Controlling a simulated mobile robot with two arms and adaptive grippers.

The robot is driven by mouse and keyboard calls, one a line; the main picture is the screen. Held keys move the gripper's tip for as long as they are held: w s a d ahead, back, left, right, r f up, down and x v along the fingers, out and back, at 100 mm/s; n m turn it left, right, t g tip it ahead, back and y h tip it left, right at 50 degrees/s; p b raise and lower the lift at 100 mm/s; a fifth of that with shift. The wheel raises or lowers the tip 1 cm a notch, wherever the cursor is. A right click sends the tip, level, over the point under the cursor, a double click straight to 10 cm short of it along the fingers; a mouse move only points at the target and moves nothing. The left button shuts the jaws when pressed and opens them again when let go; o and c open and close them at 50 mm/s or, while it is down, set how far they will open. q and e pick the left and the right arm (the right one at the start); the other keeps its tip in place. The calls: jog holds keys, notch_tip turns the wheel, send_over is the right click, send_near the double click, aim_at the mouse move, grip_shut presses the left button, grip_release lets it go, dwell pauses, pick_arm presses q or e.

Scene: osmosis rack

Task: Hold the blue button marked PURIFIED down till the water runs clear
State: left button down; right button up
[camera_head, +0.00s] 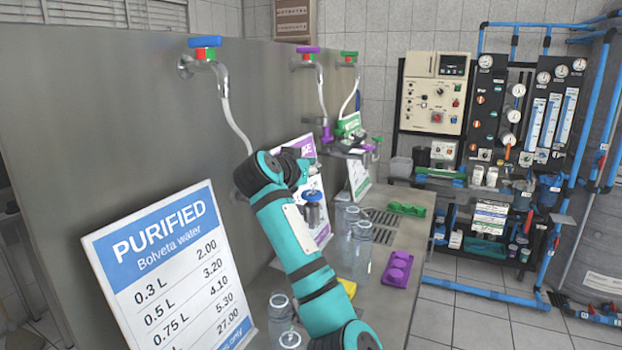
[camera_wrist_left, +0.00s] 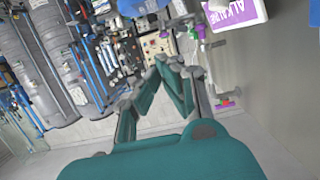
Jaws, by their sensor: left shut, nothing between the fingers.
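The PURIFIED sign (camera_head: 160,260), a white price board with a blue header, leans against the grey panel at the left. A blue-handled tap (camera_head: 205,42) with a hanging hose is above it. A second blue-handled fitting (camera_head: 313,197) shows just right of my arm; I cannot read any marking on it. No button reading PURIFIED can be made out. My left gripper (camera_head: 303,160) is above the counter in front of the panel, shut and empty, partly hidden by its own wrist. Its teal fingers (camera_wrist_left: 172,70) converge in the left wrist view. My right gripper is not in view.
Clear bottles (camera_head: 360,248) stand on the counter near my arm. A purple tray (camera_head: 397,269) and a green tray (camera_head: 405,208) lie to the right. Purple (camera_head: 307,50) and green (camera_head: 349,54) taps are farther along. A gauge rack (camera_head: 520,110) stands behind.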

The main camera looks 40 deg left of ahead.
aim_at(311, 196)
pick_arm(q)
jog(key=shift+f+p, duration=0.3)
jog(key=shift+f, duration=1.7)
jog(key=shift+w, duration=0.1)
jog(key=shift+f+b, duration=0.6)
jog(key=shift+f, duration=0.35)
dwell(4.9)
